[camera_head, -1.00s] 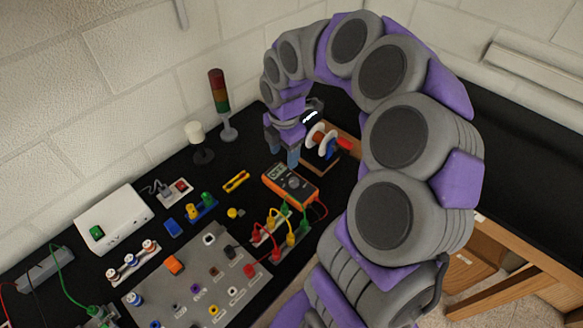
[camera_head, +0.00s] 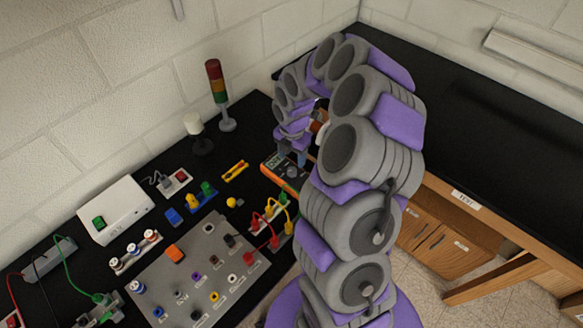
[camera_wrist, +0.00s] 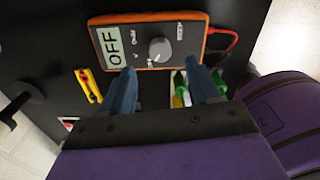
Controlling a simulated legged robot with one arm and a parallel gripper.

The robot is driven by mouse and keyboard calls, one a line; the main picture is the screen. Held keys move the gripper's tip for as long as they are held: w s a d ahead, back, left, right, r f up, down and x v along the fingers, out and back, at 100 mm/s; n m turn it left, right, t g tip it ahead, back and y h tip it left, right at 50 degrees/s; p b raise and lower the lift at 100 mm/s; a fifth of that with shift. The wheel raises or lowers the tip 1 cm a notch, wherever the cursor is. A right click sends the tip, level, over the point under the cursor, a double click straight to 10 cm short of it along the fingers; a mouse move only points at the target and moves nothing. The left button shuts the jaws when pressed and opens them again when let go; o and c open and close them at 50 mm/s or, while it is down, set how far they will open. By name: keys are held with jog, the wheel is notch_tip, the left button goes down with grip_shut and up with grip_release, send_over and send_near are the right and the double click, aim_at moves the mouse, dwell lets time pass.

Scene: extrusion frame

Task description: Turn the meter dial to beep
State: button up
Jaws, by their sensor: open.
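The orange-edged multimeter (camera_wrist: 185,28) lies on the black bench and reads OFF on its display (camera_wrist: 111,47) in the wrist view. Its round grey dial (camera_wrist: 160,49) sits in the middle of its dark face. The meter (camera_head: 288,172) is partly hidden by my arm in the head view. My gripper (camera_wrist: 161,78) is open and empty in the wrist view. Its two blue-grey fingers are spread, with the dial showing between and beyond their tips. In the head view my gripper (camera_head: 290,152) is just above the meter's far part. Contact with the meter cannot be made out.
Red and yellow leads on posts (camera_head: 270,222) stand close in front of the meter. A yellow tool (camera_head: 236,171) lies to its left. A grey component board (camera_head: 200,265), a white box (camera_head: 115,210) and a signal tower (camera_head: 218,95) stand around.

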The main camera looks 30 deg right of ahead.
aim_at(292, 169)
jog(key=f, duration=0.4)
jog(key=shift+d+f, duration=0.25)
jog(key=shift+f, duration=0.1)
jog(key=shift+a+f, duration=0.4)
jog(key=shift+f, duration=0.35)
jog(key=shift+d, duration=0.25)
jog(key=c, duration=0.4)
jog(key=shift+a, duration=0.1)
jog(key=c, duration=0.6)
jog(key=shift+c, duration=0.2)
